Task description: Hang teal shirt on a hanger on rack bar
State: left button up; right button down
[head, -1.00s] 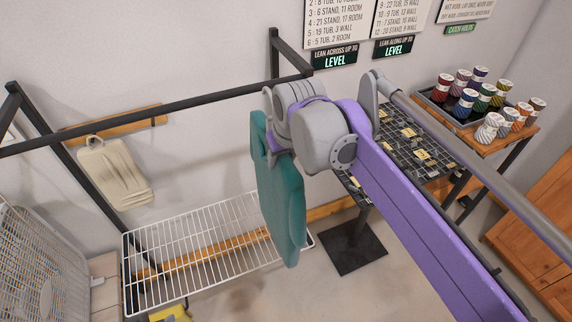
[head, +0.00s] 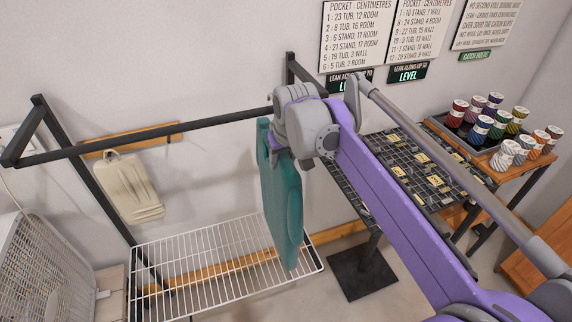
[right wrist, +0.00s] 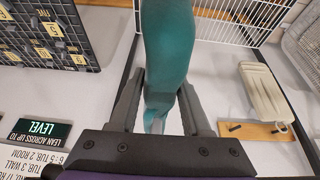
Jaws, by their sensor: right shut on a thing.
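The teal shirt (head: 282,205) hangs down from my right gripper (head: 272,148), below the right part of the rack bar (head: 170,132). In the right wrist view the right gripper (right wrist: 160,95) has its fingers on both sides of the teal shirt (right wrist: 168,45), at its narrow upper end. The hanger's hook is hidden behind my gripper and wrist in the head view. I cannot tell whether it touches the bar. My left gripper is not in view.
A white wire shelf (head: 215,255) lies below the bar. A dark grid table (head: 405,175) and a tray of several spools (head: 470,140) stand at right. A white fan-like unit (head: 40,265) is at lower left.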

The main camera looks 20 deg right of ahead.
jog(key=shift+w+f+b, duration=0.5)
jog(key=shift+w+f, duration=0.4)
jog(key=shift+f, duration=0.25)
jog(key=shift+c, duration=1.4)
grip_release()
jog(key=v, duration=1)
jog(key=shift+s+a+r+p, duration=0.1)
jog(key=shift+s+r+p, duration=0.05)
jog(key=shift+r+p, duration=0.2)
jog(key=s+f, duration=2.5)
jog(key=shift+f+t, duration=0.3)
jog(key=shift+t, duration=0.1)
